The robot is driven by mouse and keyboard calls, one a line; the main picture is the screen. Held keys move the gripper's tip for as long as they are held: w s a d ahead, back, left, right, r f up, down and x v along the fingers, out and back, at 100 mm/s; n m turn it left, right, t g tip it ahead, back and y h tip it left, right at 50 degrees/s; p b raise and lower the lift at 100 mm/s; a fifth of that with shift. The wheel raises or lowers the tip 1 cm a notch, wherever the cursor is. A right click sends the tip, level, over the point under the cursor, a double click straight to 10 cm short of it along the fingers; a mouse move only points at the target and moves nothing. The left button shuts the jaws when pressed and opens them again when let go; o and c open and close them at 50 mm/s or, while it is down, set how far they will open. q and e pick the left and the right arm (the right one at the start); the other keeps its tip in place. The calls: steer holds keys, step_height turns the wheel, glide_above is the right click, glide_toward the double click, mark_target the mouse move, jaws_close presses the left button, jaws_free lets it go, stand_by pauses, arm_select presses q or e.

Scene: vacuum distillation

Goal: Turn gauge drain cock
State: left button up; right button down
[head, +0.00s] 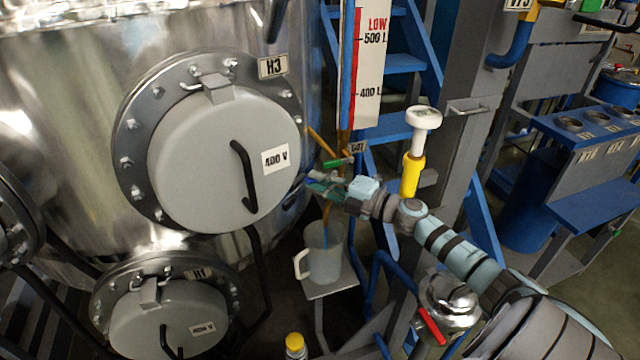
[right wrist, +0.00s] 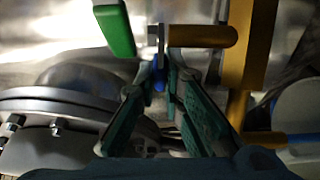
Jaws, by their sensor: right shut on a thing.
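The gauge drain cock (head: 338,162) is at the foot of the level gauge (head: 368,60), beside a small tag. Its green handle (right wrist: 115,28) and brass-coloured body (right wrist: 205,37) show in the right wrist view. My right gripper (head: 325,188) reaches in from the right, just below the green handle. In the right wrist view its fingers (right wrist: 165,72) are closed together at the cock's grey hub, with a small blue part between them. The exact contact is partly hidden. My left gripper is out of view.
A translucent jug (head: 322,262) stands on a small stand below the cock. The steel vessel with round hatches (head: 205,165) fills the left. A yellow-and-white fitting (head: 412,172) stands near my right arm. Blue stairs (head: 400,62) and frames are behind.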

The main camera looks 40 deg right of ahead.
stand_by(0.3)
steer(key=c, duration=1.7)
jaws_free()
steer(key=v, duration=0.7)
steer(key=shift+s, duration=0.2)
steer(key=shift+d, duration=0.1)
